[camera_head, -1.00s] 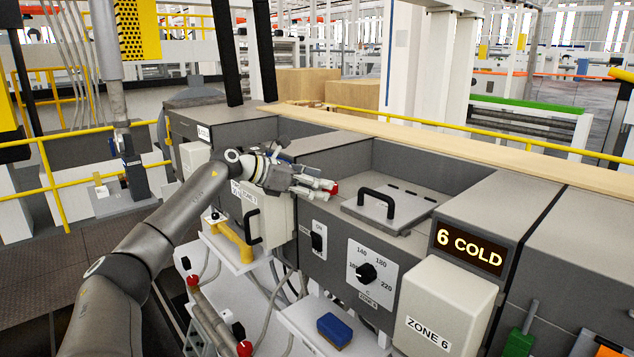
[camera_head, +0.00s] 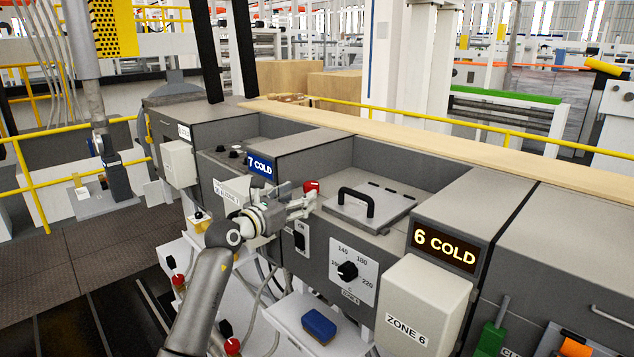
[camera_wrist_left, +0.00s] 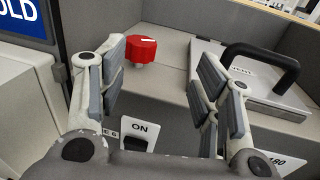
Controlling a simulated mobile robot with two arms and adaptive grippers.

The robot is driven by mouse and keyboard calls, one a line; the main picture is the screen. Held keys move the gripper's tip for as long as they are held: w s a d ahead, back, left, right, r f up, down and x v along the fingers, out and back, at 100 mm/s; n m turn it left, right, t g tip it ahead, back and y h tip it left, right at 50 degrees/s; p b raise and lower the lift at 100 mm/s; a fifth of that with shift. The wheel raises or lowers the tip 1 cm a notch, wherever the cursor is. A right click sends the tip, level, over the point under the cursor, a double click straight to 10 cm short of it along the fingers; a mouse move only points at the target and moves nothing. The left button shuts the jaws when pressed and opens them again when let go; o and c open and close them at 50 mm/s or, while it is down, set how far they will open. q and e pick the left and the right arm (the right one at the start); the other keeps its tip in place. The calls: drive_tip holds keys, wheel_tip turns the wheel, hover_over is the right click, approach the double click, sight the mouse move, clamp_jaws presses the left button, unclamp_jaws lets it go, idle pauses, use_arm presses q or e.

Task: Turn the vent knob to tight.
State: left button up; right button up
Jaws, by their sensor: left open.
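The vent knob is red with a white mark on its top, and stands on a grey ledge. It shows in the wrist view (camera_wrist_left: 141,50) and, smaller, in the head view (camera_head: 311,186). In the wrist view the gripper (camera_wrist_left: 163,68) is open and empty. The knob appears ahead of the gap, nearer the left finger, not clasped. Any tight label is not legible. My right gripper is not in view.
A lid with a black handle (camera_head: 356,203) lies right of the knob. Below are an ON switch (camera_head: 300,238) and a black dial (camera_head: 347,271). Displays reading 7 COLD (camera_head: 261,165) and 6 COLD (camera_head: 444,247) stand on either side. A blue block (camera_head: 319,325) lies on a lower shelf.

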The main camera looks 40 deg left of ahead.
sight(307, 186)
use_arm(q)
drive_tip(key=shift+n+y, duration=0.5)
drive_tip(key=shift+y, duration=0.3)
drive_tip(key=w+a+p, duration=0.1)
drive_tip(key=w, duration=0.1)
drive_tip(key=w+a+p, duration=0.1)
drive_tip(key=w, duration=0.1)
drive_tip(key=w+a+p, duration=0.1)
drive_tip(key=w, duration=0.1)
drive_tip(key=shift+w+f, duration=0.15)
drive_tip(key=shift+w, duration=0.15)
drive_tip(key=shift+w+a+f+p, duration=0.15)
drive_tip(key=shift+w+p, duration=0.15)
drive_tip(key=shift+w, duration=0.95)
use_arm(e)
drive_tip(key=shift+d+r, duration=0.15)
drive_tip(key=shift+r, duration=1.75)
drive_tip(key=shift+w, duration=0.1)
